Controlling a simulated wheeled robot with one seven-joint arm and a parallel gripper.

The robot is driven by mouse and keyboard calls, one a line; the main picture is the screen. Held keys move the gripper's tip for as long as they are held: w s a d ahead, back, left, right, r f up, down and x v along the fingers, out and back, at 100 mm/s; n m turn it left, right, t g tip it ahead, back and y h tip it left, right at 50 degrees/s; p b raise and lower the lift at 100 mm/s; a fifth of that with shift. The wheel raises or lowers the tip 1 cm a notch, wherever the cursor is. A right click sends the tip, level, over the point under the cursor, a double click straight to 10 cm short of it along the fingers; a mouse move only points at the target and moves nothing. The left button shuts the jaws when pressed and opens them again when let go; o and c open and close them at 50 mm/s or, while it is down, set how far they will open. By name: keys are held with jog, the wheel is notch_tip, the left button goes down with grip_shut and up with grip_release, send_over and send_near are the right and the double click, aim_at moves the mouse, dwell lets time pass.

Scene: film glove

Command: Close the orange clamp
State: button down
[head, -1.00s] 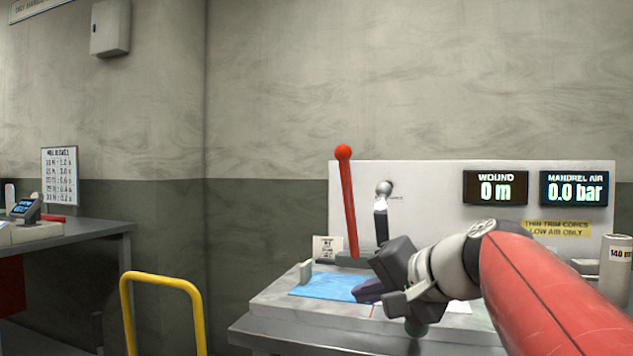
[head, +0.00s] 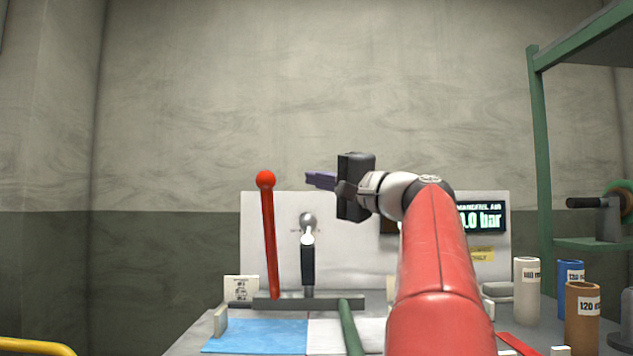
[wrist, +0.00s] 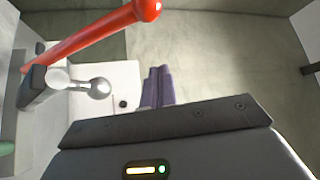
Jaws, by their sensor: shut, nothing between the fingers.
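I cannot pick out a clear orange clamp in either view. A red lever with a ball knob (head: 268,235) stands nearly upright at the back of the bench in the head view. It crosses the upper left of the wrist view (wrist: 95,35). A black lever with a silver ball (head: 308,255) stands to its right, and its ball also shows in the wrist view (wrist: 99,88). My gripper (head: 320,180) is raised at the panel's top edge, right of both levers. Its purple fingers are together and empty, as the wrist view (wrist: 158,85) shows.
A bench holds a blue mat (head: 255,337), a dark bar (head: 310,304) and a green handle (head: 350,328). Labelled tubes (head: 526,290) stand on the right beside a green rack (head: 541,160). The space left of the red lever is free.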

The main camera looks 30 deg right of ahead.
jog(key=w+a, duration=0.4)
jog(key=a, duration=0.1)
dwell(0.3)
